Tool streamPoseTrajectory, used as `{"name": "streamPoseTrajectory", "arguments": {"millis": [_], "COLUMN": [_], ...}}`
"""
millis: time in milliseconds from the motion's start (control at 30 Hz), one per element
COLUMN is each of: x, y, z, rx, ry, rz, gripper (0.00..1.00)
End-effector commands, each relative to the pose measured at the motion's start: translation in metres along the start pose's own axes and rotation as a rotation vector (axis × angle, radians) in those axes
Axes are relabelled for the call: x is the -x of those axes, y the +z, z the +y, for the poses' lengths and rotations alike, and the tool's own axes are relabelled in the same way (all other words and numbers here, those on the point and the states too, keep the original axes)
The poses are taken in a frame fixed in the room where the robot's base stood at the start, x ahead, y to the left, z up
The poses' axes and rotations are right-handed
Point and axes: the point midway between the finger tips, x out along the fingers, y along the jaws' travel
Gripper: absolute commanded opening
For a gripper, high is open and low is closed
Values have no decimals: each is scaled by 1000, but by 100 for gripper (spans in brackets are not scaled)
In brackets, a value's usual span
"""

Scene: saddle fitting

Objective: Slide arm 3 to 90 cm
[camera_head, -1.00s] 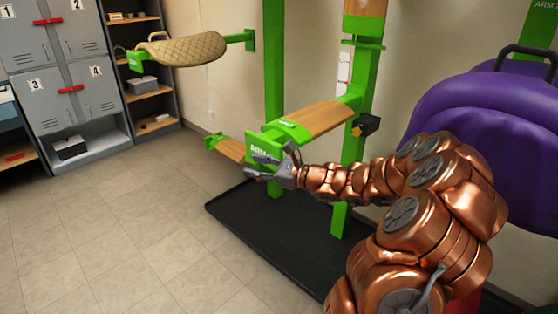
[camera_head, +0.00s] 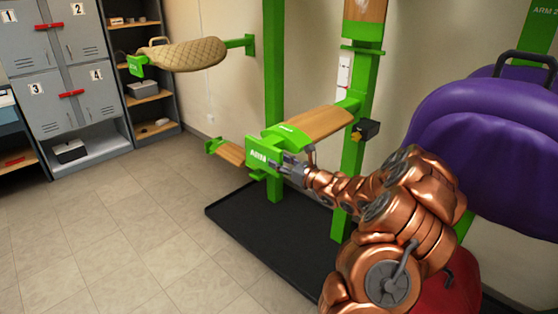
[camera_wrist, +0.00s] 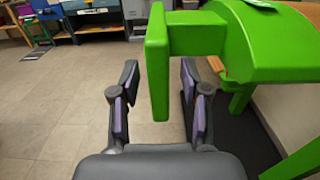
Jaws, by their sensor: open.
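The arm with a wooden top (camera_head: 318,124) and a green end plate (camera_head: 257,158) sticks out from a green post (camera_head: 352,165). The plate reads "ARM"; its number is hidden or unreadable. My gripper (camera_head: 284,167) is at the right edge of this plate. In the wrist view my gripper (camera_wrist: 159,80) is open, and the green end plate (camera_wrist: 157,65) stands edge-on between the fingers, with a gap on both sides. A white scale strip (camera_head: 345,72) is on the post; its marks are too small to read. A black and yellow knob (camera_head: 366,131) sits where the arm meets the post.
A lower wooden arm (camera_head: 228,152) is behind the plate. A quilted saddle (camera_head: 185,53) rests on another arm at the upper left. A purple saddle (camera_head: 480,140) is at the right. A black mat (camera_head: 270,240) lies below. The tiled floor (camera_head: 120,235) at left is clear.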

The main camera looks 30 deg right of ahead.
Motion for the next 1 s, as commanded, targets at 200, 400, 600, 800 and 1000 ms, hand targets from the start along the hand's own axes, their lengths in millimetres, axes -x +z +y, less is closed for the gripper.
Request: {"name": "streamPoseTrajectory", "arguments": {"millis": [200, 400, 600, 800, 1000], "x": [-9, -9, -9, -9, -9], "y": [0, 0, 0, 0, 0], "z": [1, 1, 1, 1, 1], "rx": [0, 0, 0, 0, 0], "ry": [2, 2, 2, 2, 2], "rz": [-1, -1, -1, -1, -1], "gripper": [46, 46, 26, 5, 0]}}
